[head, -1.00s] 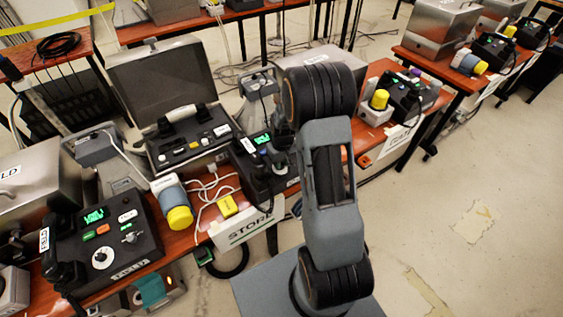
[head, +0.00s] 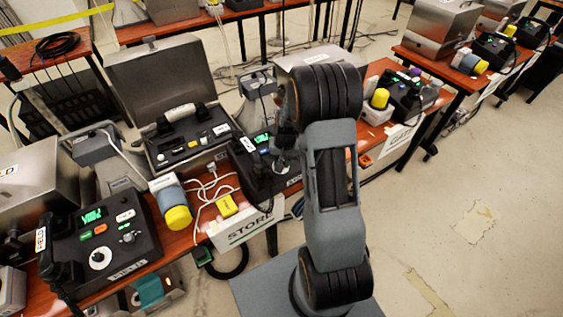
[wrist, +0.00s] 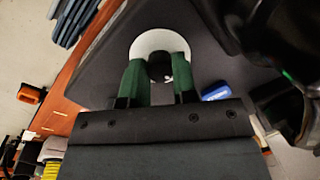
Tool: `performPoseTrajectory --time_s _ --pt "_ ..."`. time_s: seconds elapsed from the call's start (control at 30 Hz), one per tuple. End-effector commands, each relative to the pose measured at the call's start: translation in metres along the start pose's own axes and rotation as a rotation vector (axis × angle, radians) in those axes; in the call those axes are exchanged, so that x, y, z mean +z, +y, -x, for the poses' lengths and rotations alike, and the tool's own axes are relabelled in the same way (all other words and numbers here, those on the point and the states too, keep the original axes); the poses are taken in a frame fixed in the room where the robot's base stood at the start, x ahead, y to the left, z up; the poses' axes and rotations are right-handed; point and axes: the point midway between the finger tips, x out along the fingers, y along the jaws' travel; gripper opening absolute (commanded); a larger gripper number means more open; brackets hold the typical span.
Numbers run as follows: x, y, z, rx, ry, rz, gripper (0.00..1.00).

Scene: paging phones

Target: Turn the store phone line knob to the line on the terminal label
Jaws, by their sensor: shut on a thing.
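The store phone (head: 250,172) is a black desk unit with a small green screen (head: 262,138), on the table behind the white STORE sign (head: 246,228). My arm hides its right part in the head view. In the wrist view, the line knob (wrist: 159,70) is a black knob on a round white dial (wrist: 158,38). My gripper (wrist: 159,76) has its two green fingers on either side of the knob, shut on it. The knob's pointer and the dial's line marks are not readable, nor is the screen text.
A blue button (wrist: 215,94) sits beside the dial in the wrist view, with a dark handset shape at upper right. Left of the store phone are an open metal case (head: 160,75), white cables, a yellow box (head: 227,205) and the field phone (head: 105,240).

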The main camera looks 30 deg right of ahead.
Motion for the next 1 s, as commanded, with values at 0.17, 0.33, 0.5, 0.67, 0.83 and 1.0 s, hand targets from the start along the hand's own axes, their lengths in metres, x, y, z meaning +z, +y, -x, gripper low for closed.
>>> performPoseTrajectory --time_s 0.17,0.33,0.5,0.67,0.83,1.0 --pt "-0.0003 0.0005 0.0002 -0.017 0.005 -0.105 0.02" --pt "-0.0003 0.0006 0.0005 -0.028 0.007 -0.175 0.02" --pt "-0.0003 0.0006 0.0007 -0.034 0.008 -0.213 0.02" --pt "-0.0003 0.0006 0.0008 -0.036 0.009 -0.226 0.02" --pt "-0.0004 0.0006 0.0008 -0.036 0.009 -0.227 0.02" --pt "-0.0004 0.0006 0.0008 -0.036 0.009 -0.226 0.02"
